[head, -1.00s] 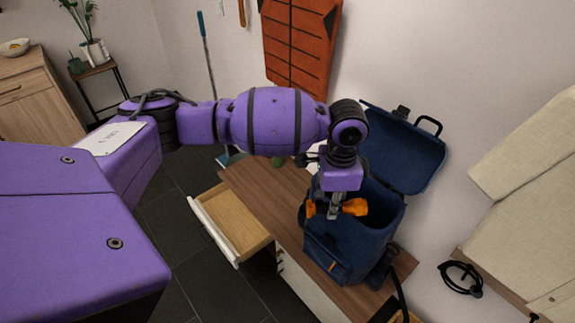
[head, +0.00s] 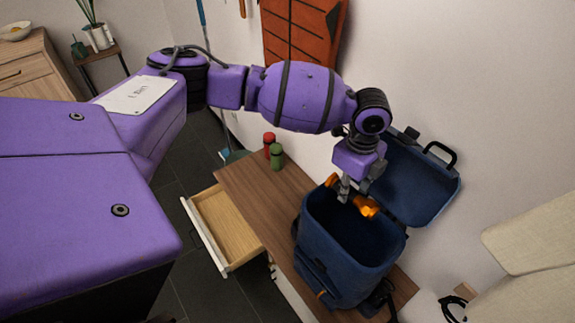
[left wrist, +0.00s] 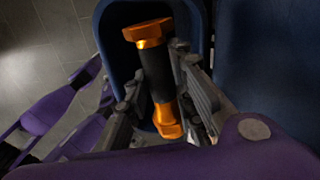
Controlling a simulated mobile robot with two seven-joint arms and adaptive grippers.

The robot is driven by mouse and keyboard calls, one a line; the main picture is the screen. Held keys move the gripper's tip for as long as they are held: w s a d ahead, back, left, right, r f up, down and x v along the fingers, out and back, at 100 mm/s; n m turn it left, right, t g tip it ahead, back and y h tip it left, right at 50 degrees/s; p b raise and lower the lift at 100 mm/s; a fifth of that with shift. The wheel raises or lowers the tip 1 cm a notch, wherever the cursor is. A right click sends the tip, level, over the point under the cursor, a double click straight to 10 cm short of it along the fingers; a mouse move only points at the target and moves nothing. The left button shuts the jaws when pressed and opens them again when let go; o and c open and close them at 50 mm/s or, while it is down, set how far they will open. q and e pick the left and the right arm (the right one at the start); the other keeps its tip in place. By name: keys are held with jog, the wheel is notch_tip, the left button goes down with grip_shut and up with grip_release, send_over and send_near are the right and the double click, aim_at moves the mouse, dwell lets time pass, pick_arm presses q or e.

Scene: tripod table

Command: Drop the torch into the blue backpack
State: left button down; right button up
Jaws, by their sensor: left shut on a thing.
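The torch, orange at both ends with a black grip, is held in my left gripper (head: 345,190). In the left wrist view the torch (left wrist: 159,75) lies between the two fingers (left wrist: 165,95), which close on its black middle. The blue backpack (head: 325,268) stands upright on the wooden cabinet with its lid folded back against the wall. In the head view the torch's orange end (head: 366,206) shows over the backpack's opening, toward its back edge. I cannot tell whether it is below the rim. My right gripper is not in view.
The wooden cabinet (head: 245,185) has an open drawer (head: 225,230) at its left. A red bottle (head: 268,142) and a green bottle (head: 277,158) stand on its back left part. An orange-red panel (head: 300,35) hangs on the wall behind.

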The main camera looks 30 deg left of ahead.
pick_arm(q)
jog(key=f, duration=0.1)
jog(key=s+f+b, duration=0.1)
jog(key=shift+f, duration=0.4)
jog(key=f+b, duration=0.1)
jog(key=f, duration=0.2)
jog(key=shift+w, duration=0.2)
jog(key=c, duration=1.5)
grip_release()
jog(key=shift+o, duration=0.5)
notch_tip(320, 180, up, 12)
jog(key=shift+r, duration=0.1)
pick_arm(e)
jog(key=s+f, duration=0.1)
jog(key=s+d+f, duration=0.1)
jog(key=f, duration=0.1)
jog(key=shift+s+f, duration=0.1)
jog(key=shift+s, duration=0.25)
